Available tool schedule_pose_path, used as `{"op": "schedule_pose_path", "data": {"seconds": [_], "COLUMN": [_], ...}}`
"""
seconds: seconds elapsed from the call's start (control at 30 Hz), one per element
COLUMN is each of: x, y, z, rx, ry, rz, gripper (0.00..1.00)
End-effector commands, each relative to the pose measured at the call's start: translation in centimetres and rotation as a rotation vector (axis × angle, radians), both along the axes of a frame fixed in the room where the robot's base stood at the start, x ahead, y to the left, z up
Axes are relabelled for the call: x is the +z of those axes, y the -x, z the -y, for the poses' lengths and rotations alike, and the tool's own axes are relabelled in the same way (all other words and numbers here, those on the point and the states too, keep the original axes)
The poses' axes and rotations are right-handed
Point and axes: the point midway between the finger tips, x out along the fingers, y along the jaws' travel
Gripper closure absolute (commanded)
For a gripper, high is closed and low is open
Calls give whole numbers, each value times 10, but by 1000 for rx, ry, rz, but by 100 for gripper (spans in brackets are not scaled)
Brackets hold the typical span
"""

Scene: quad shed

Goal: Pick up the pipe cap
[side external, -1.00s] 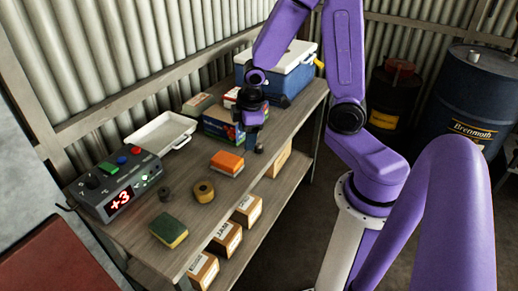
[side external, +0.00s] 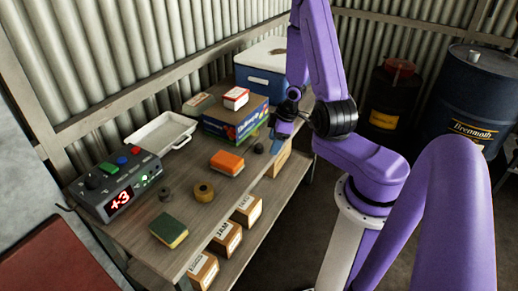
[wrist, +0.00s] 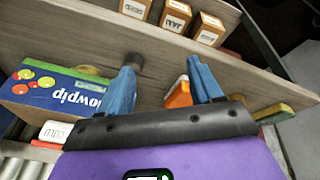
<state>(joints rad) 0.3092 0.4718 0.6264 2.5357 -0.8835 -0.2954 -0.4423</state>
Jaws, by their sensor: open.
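A small dark round piece (side external: 259,148), which looks like the pipe cap, sits on the wooden bench near its front edge. In the wrist view a dark piece (wrist: 136,59) shows just beyond my left-hand fingertip, partly hidden by it. My gripper (side external: 275,137) is open with blue fingers, just right of the dark piece in the side view. In the wrist view my gripper (wrist: 162,70) has bare bench between its fingertips. I cannot tell whether a finger touches the piece.
A game box (side external: 236,120) with a small red-white box (side external: 235,98) on it stands behind. An orange block (side external: 227,162), tape roll (side external: 204,191), dark ring (side external: 165,194), sponge (side external: 169,231), white tray (side external: 161,133) and display unit (side external: 117,185) lie leftward. A cooler (side external: 262,70) stands at the back.

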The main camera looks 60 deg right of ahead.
Motion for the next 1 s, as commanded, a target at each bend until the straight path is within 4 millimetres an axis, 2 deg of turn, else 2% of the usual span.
{"op": "schedule_pose_path", "data": {"seconds": [0.2,0.5,0.77,1.0], "x": [-18,-31,-31,-21], "y": [23,49,65,76], "z": [3,-5,-16,-24], "rx": [-82,-215,-354,-504], "ry": [-85,-188,-249,-266], "rz": [76,239,431,644], "gripper": [35,35,35,35]}}
